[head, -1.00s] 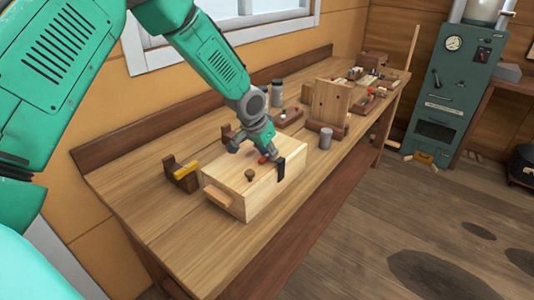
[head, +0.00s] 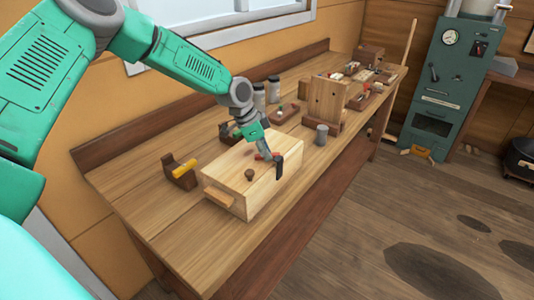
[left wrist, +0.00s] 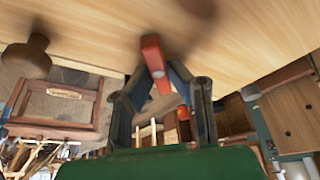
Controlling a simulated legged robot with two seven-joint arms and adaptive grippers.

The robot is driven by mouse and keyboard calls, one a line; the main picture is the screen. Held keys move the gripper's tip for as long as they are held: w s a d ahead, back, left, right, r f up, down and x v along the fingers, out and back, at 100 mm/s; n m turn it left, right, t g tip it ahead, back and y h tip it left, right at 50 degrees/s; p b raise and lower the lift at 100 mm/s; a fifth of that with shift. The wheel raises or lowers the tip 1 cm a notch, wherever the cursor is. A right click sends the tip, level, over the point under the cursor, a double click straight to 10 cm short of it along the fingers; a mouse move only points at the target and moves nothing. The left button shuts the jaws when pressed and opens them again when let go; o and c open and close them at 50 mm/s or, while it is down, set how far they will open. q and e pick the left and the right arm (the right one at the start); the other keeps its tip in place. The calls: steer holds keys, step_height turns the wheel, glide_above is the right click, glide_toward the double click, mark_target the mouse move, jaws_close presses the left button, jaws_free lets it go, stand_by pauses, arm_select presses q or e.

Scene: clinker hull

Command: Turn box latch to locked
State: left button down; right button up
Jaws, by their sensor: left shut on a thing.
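The pale wooden box (head: 232,183) stands on the workbench, with a round knob (head: 249,174) on its lid. A red latch handle (head: 262,156) lies by the lid's far right edge, beside a black piece (head: 279,168) hanging over the side. My left gripper (head: 265,153) is at the handle, angled down. In the left wrist view the red handle (left wrist: 156,62) lies between the two dark fingers, which close on it. The knob (left wrist: 30,58) shows at left there. Fingers partly hide the latch, so its exact turn is unclear. My right gripper is out of view.
A dark wooden block with a yellow piece (head: 184,169) stands left of the box. A grey cup (head: 321,135), an upright board (head: 326,102), jars (head: 273,88) and trays stand farther along the bench (head: 150,215). The bench front is clear.

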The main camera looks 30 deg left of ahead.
arm_select(q)
steer(key=m+b, duration=0.1)
steer(key=m+g+b, duration=0.1)
steer(key=m, duration=0.1)
steer(key=m+h, duration=0.1)
steer(key=m, duration=0.1)
steer(key=shift+s+a+f+g+b, duration=0.15)
steer(key=shift+f+g+b, duration=0.15)
steer(key=shift+g+b, duration=0.1)
steer(key=shift+r+m+g+b, duration=0.1)
steer(key=shift+m+g+b, duration=0.65)
steer(key=shift+m, duration=1.55)
steer(key=c, duration=1.8)
jaws_free()
steer(key=shift+a, duration=0.1)
steer(key=shift+r, duration=0.1)
